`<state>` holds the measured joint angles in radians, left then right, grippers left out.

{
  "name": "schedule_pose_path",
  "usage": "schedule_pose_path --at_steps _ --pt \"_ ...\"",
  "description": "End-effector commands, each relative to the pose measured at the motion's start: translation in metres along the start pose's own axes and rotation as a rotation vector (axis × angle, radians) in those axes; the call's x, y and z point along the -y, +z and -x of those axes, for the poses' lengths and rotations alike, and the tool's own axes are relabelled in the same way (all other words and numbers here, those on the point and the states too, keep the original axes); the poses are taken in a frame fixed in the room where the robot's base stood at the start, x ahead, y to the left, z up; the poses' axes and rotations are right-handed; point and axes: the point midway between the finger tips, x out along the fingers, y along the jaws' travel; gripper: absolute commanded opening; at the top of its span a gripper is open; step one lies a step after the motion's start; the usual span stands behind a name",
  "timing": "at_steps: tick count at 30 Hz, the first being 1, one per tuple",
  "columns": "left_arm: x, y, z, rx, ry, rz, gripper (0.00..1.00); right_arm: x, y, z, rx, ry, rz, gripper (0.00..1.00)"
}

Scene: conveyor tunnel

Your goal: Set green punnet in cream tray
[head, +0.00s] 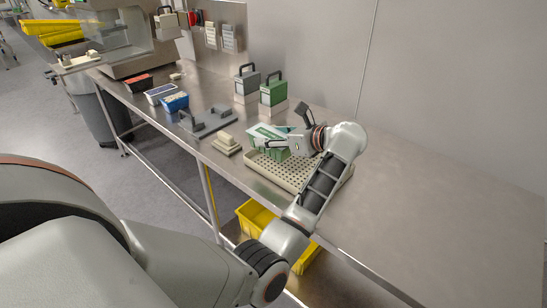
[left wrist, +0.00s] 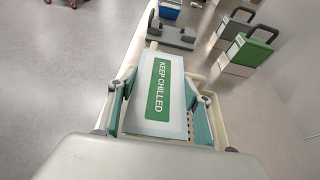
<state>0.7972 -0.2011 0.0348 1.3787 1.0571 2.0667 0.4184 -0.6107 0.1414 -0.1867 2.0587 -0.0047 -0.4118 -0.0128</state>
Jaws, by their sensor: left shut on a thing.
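The green punnet (head: 265,131) has a pale lid with a green label. In the left wrist view the punnet (left wrist: 160,88) shows the label "KEEP CHILLED". My left gripper (head: 284,142) is shut on it, with a finger on each side. The cream tray (head: 259,171) is a shallow perforated tray on the steel bench. The punnet is over the back left part of the tray. I cannot tell whether its base touches the tray floor, as the underside is hidden. My right gripper is not in view.
A cream stepped block (head: 227,145) stands just left of the tray. A grey case (head: 247,82) and a green case (head: 273,92) with handles stand behind. A grey fixture (head: 206,122) and a blue box (head: 175,103) are farther left. The bench right of the tray is clear.

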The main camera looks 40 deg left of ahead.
Motion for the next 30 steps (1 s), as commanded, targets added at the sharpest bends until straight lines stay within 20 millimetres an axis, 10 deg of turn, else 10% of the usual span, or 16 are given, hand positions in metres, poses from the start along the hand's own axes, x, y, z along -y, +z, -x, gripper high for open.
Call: schedule_pose_path --at_steps 15,29,30 --pt "0.001 -0.059 -0.019 0.003 0.002 -0.006 0.11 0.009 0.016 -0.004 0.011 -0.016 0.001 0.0" --pt "0.002 -0.064 -0.019 0.002 0.0 0.001 0.11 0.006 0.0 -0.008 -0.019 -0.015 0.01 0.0" --pt "0.002 -0.064 -0.019 0.0 0.0 0.002 0.57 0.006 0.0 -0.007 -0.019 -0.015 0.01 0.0"
